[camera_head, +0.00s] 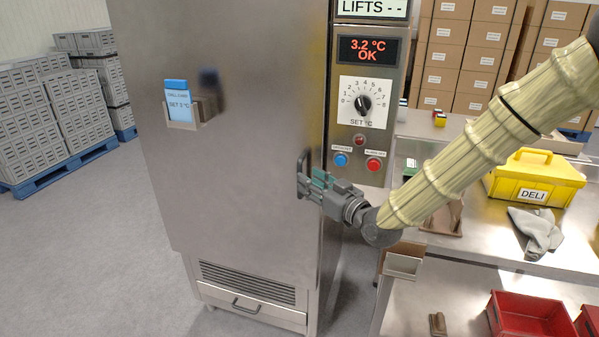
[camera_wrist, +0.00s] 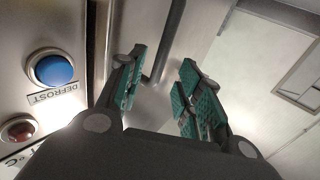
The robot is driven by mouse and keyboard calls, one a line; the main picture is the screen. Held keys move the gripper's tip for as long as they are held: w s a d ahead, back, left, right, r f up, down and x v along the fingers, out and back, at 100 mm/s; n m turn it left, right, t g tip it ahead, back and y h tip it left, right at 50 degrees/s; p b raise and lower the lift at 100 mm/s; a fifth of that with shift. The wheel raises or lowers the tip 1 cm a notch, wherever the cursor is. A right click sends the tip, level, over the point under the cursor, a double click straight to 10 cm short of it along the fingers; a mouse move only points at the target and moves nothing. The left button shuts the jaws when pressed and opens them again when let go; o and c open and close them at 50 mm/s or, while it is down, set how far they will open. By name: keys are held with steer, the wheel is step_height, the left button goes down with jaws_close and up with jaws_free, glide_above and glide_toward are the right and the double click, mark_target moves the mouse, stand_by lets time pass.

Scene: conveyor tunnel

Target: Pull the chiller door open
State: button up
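The chiller door (camera_head: 235,130) is a tall brushed-steel panel, and it looks closed against its cabinet in the head view. Its upright dark handle (camera_head: 301,164) is near the door's right edge; the handle bar also shows in the wrist view (camera_wrist: 172,40). My gripper (camera_head: 313,183) is at the handle, reaching in from the right. In the wrist view my gripper (camera_wrist: 161,66) has its two green-padded fingers spread apart. The bar appears between the fingertips, with visible gaps on both sides. How deep the bar sits between the pads is hard to tell.
A control panel (camera_head: 366,110) with a dial and buttons is right of the door; its blue button (camera_wrist: 53,70) is close in the wrist view. A steel bench (camera_head: 480,235) with a yellow box (camera_head: 535,178) stands right. The floor (camera_head: 80,255) left of the door is clear.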

mark_target(299, 197)
steer(key=shift+p+x, duration=0.45)
steer(key=shift+x, duration=2.25)
jaws_close()
